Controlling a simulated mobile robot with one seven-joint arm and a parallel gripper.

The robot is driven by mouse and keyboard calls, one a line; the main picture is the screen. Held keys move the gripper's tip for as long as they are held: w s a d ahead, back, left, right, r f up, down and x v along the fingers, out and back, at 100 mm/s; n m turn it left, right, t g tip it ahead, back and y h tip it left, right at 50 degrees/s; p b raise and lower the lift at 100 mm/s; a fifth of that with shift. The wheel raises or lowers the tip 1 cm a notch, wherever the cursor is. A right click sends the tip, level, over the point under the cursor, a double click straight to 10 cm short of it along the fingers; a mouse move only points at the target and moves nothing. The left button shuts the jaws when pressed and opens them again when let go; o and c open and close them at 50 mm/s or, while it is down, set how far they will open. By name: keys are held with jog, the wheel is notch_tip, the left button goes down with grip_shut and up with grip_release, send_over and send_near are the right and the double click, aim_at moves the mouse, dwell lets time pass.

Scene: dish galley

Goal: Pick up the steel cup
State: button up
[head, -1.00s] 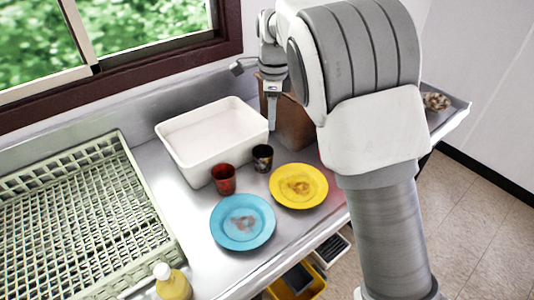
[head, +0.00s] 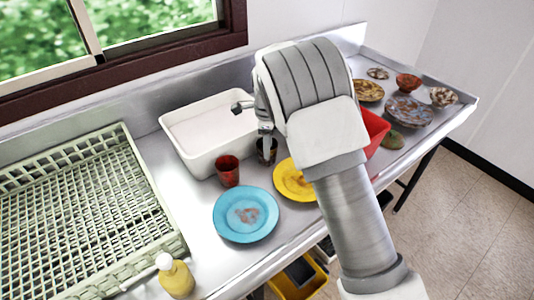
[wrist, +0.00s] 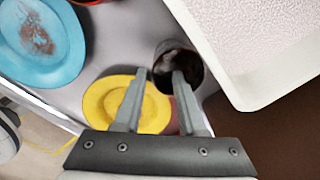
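The steel cup (head: 269,158) looks dark and stained, and stands upright on the steel counter between the white basin and the yellow plate. It also shows in the wrist view (wrist: 189,58), where its dark inside faces the camera. My gripper (head: 266,143) is over the cup in the head view and hides part of it. In the wrist view my gripper (wrist: 160,75) is open, with nothing held. There the right finger overlaps the cup and the left finger lies to its left, over the yellow plate's edge. I cannot tell the height gap between fingertips and cup.
A red cup (head: 228,172) stands just left of the steel cup. The white basin (head: 190,165) is close behind. A yellow plate (head: 290,184) and a blue plate (head: 246,232) lie in front. A green rack (head: 165,215), yellow bottle (head: 175,277) and red container (head: 374,130) stand around.

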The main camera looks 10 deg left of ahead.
aim_at(267, 166)
jog(key=f, duration=0.5)
jog(key=shift+s+a+f, duration=0.15)
jog(key=shift+s, duration=0.05)
grip_shut()
